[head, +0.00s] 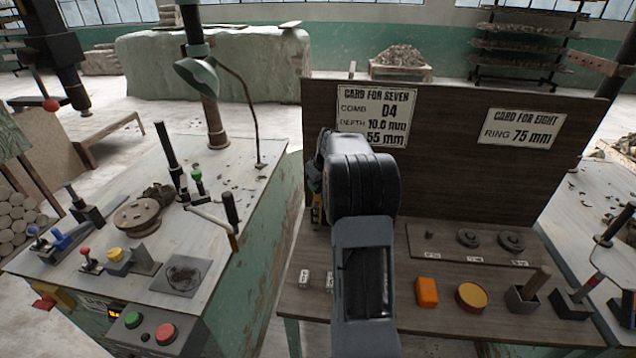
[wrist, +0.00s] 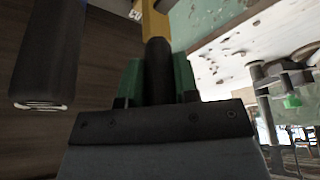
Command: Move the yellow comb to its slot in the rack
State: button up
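In the wrist view, the green fingers of my gripper (wrist: 158,88) close from both sides on a dark round handle. A yellow part (wrist: 155,27) continues from that handle at the top of the picture, and I take this to be the yellow comb. In the head view my gripper (head: 318,178) is at the left edge of the dark board, with a bit of yellow (head: 316,215) below it. My arm hides much of this area. A second dark cylinder (wrist: 45,60) with a pale ring at its end stands left of my gripper. No rack slot shows clearly.
The dark board (head: 450,180) carries two cards. The left table (head: 225,165) holds a lamp, tools and buttons.

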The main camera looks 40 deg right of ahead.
jog(key=o, duration=0.5)
jog(key=v, duration=1.4)
jog(key=shift+f, duration=0.1)
